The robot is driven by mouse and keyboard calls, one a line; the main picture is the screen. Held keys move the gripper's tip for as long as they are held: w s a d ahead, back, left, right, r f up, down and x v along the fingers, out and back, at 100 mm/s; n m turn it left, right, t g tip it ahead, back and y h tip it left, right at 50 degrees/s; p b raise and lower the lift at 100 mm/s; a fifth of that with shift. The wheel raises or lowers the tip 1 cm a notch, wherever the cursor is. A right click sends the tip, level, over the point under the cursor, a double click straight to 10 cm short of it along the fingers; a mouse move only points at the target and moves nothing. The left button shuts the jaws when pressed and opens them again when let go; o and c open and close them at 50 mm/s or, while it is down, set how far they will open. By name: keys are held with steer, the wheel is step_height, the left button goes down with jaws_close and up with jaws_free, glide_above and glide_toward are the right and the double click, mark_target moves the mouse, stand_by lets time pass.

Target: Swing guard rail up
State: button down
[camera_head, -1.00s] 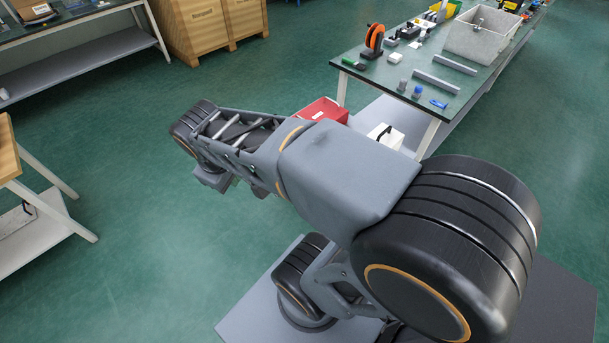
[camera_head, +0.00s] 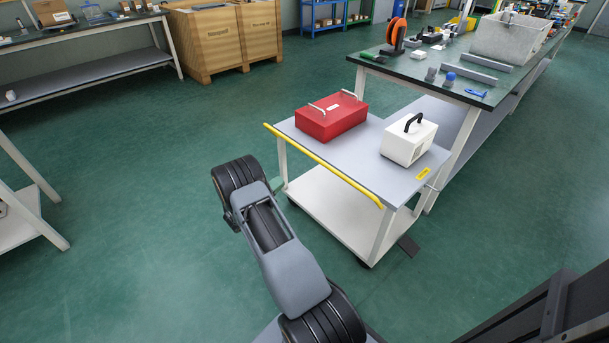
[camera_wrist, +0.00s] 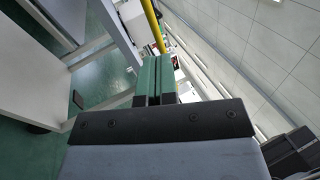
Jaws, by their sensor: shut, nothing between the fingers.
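The guard rail (camera_head: 322,165) is a yellow bar along the near left edge of a cart's grey top. It lies low, about level with the top. In the wrist view the yellow rail (camera_wrist: 152,24) runs from the upper edge down to behind my fingertips. My gripper (camera_wrist: 157,62) has green fingers pressed together, with nothing between them. In the head view my gripper (camera_head: 278,186) is mostly hidden by my wrist; a bit of green shows beside the cart's left leg, below the rail. I cannot tell whether the fingertips touch the rail.
The white cart (camera_head: 330,212) carries a red toolbox (camera_head: 331,119) and a white case (camera_head: 408,143) with a black handle. A long green-topped bench (camera_head: 440,72) stands right behind it. A workbench (camera_head: 90,70) is at far left. The floor left of the cart is clear.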

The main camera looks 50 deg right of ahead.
step_height(320, 180, down, 3)
steer(key=n+t, duration=0.1)
steer(key=n, duration=0.1)
steer(key=h+b, duration=0.1)
steer(key=b, duration=0.3)
glide_toward(316, 160)
steer(key=w+d+r, duration=0.2)
steer(key=w+d, duration=0.1)
steer(key=d, duration=0.4)
steer(key=shift+r, duration=0.25)
steer(key=shift+r, duration=0.1)
